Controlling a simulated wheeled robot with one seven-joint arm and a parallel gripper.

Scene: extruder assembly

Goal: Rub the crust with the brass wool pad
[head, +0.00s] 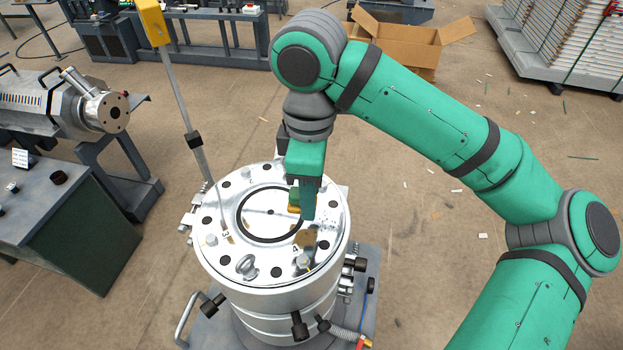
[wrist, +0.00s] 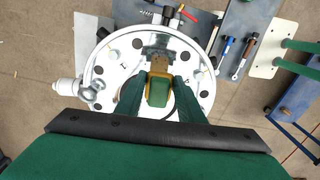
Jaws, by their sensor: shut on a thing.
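My gripper (head: 306,208) points down over the round metal flange face (head: 228,185) of the upright cylinder. It is shut on the brass wool pad (head: 293,209), which shows a green top and a brassy yellow edge. In the wrist view the pad (wrist: 157,92) sits between the two green fingers. The crust (head: 305,239) is a brown patch on the flange rim, just in front of the pad. In the wrist view the crust (wrist: 157,52) lies beyond the pad's far edge. I cannot tell whether the pad touches the flange; its underside is hidden.
An eye bolt (head: 247,266) and several bolts stand up on the flange. A yellow-topped pole (head: 178,95) leans at its left. A dark workbench (head: 75,215) is at left. Tools (wrist: 245,55) lie on a grey surface in the wrist view.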

